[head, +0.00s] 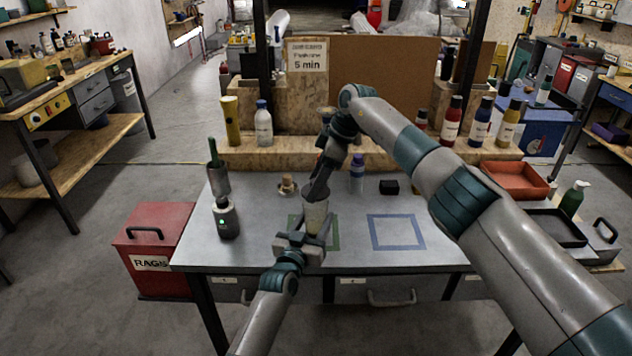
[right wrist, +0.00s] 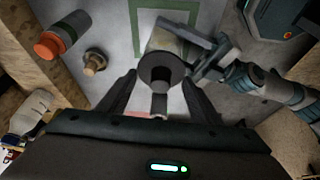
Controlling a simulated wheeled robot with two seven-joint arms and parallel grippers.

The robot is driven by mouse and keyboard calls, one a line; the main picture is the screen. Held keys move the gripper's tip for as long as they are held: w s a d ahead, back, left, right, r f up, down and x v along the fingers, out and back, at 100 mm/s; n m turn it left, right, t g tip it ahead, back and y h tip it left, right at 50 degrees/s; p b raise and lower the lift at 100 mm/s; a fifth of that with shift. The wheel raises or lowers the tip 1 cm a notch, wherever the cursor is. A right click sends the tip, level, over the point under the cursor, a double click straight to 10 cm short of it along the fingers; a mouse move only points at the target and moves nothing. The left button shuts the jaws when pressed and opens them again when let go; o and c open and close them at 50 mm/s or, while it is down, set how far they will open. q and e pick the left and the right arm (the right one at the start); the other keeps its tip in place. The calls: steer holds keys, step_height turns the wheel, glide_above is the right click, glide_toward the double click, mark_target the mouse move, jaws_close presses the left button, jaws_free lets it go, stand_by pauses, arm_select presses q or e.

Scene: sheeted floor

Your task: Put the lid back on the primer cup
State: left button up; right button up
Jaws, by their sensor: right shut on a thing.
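The pale primer cup (head: 315,217) stands at the green outlined square (head: 335,232) on the grey bench. My left gripper (head: 304,238) is at the cup from the front, its fingers against the cup's sides. It also shows in the right wrist view (right wrist: 208,62), beside the cup (right wrist: 182,42). My right gripper (head: 319,190) comes down over the cup from above. It is shut on the dark round lid (right wrist: 160,70), which shows between its fingers in the right wrist view. The lid hides part of the cup, so I cannot tell whether they touch.
A blue outlined square (head: 398,232) to the right is empty. A small black block (head: 389,187), a white and purple bottle (head: 357,175), a brass-coloured piece (head: 287,187) and a dark canister (head: 226,218) stand around the cup. A wooden ledge with bottles closes the back.

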steer(key=shift+f, duration=0.15)
steer(key=shift+f, duration=0.75)
steer(key=shift+f, duration=0.65)
stand_by(0.4)
steer(key=o, duration=1.1)
steer(key=shift+r, duration=0.1)
steer(key=v, duration=1.1)
steer(key=shift+r, duration=0.4)
steer(key=shift+d, duration=0.1)
